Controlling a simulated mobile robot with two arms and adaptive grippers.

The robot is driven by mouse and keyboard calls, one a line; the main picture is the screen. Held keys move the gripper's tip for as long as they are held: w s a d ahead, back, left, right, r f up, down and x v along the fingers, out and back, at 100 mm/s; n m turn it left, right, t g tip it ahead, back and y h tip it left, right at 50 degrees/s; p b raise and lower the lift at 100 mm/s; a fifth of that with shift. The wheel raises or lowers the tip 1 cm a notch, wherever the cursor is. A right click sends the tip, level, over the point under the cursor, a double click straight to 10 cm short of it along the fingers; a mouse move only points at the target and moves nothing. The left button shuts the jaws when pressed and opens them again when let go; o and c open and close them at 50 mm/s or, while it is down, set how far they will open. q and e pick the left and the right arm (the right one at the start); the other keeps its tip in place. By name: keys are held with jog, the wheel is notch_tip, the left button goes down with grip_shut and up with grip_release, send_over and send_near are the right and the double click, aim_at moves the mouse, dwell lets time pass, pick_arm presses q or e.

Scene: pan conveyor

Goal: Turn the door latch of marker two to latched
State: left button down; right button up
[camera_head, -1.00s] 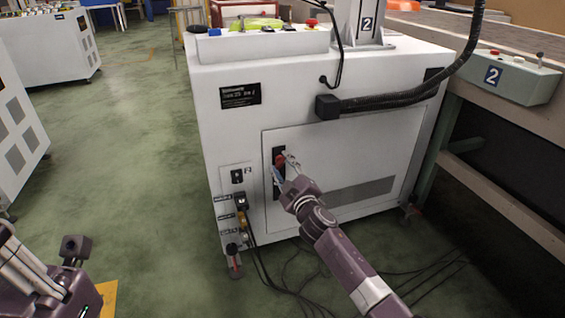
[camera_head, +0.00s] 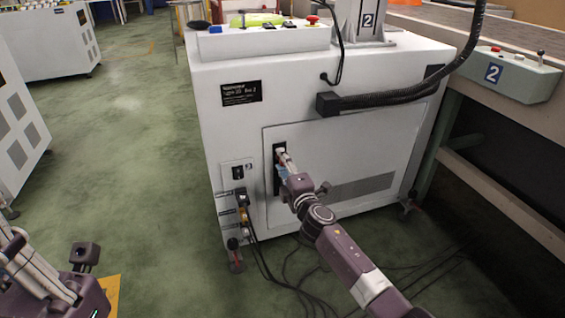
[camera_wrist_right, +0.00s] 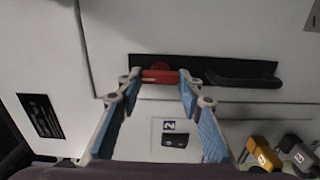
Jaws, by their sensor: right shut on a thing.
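The door latch (camera_wrist_right: 160,76) is a small red bar on a black plate in the right wrist view, lying across the gap between my fingertips. My right gripper (camera_wrist_right: 160,79) is shut on it, one fingertip at each end. In the head view my right gripper (camera_head: 283,158) is at the black latch plate (camera_head: 276,184) on the door (camera_head: 345,150) of the white marker two machine (camera_head: 215,130). The gripper hides the red latch there. My left gripper is not in view; parts of my body show at the lower left.
A black handle (camera_wrist_right: 243,73) lies beside the latch on the same plate. Plugs and cables (camera_head: 240,200) hang below left of the door. A conveyor with a control box (camera_head: 505,75) stands at the right. Open green floor (camera_head: 130,150) is at the left.

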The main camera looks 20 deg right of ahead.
dwell(0.5)
jog(key=o, duration=1.2)
jog(key=shift+c, duration=0.2)
jog(key=shift+s, duration=0.1)
jog(key=s, duration=1.1)
jog(key=shift+s+d, duration=0.15)
jog(key=shift+s, duration=0.25)
